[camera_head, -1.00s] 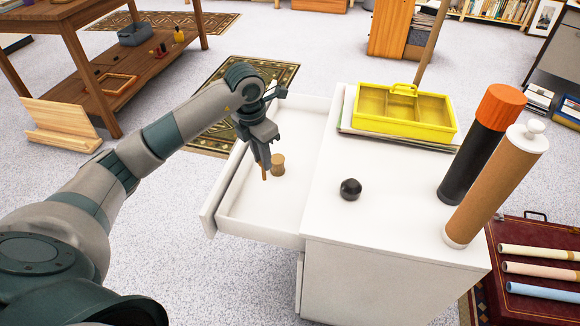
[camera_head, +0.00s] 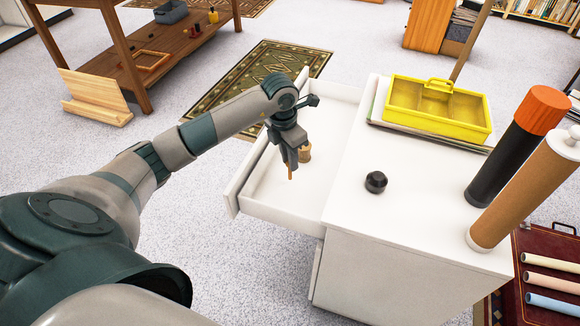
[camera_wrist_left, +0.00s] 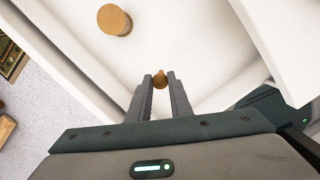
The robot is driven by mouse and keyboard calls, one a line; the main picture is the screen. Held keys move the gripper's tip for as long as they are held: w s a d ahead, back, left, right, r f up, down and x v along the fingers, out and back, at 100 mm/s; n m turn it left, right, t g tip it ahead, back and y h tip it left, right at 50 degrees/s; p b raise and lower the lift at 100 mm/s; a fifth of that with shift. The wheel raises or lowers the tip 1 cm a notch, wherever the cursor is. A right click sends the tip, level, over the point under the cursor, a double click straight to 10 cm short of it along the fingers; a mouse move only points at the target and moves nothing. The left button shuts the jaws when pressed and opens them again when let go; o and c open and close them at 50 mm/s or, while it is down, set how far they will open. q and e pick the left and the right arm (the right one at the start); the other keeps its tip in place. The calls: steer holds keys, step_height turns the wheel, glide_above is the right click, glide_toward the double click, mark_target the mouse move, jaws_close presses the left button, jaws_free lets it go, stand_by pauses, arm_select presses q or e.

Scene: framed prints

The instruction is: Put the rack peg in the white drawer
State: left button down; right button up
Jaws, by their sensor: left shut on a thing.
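The white drawer (camera_head: 262,206) is pulled open from the left side of a white cabinet. My left gripper (camera_head: 291,160) is over the drawer's inside, pointing down, shut on the slim wooden rack peg (camera_head: 290,174). The peg hangs upright below the fingers; I cannot tell whether its lower end touches the drawer floor. In the left wrist view the peg (camera_wrist_left: 160,79) shows end-on between the fingertips (camera_wrist_left: 160,84). A short wooden cylinder (camera_head: 305,153) stands in the drawer beside the gripper, partly hidden by it; it also shows in the wrist view (camera_wrist_left: 115,19). My right gripper is not in view.
A wooden bench (camera_head: 185,50) stands at the back left. The drawer floor around the cylinder is mostly clear.

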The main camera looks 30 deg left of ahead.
arm_select(q)
steer(key=shift+f, duration=1.85)
steer(key=shift+f, duration=0.2)
steer(key=c, duration=1.6)
jaws_free()
steer(key=shift+r, duration=0.1)
steer(key=shift+r, duration=0.15)
steer(key=r, duration=0.4)
steer(key=s+r, duration=0.1)
steer(key=r, duration=0.7)
steer(key=shift+s+a, duration=0.2)
steer(key=shift+f, duration=0.1)
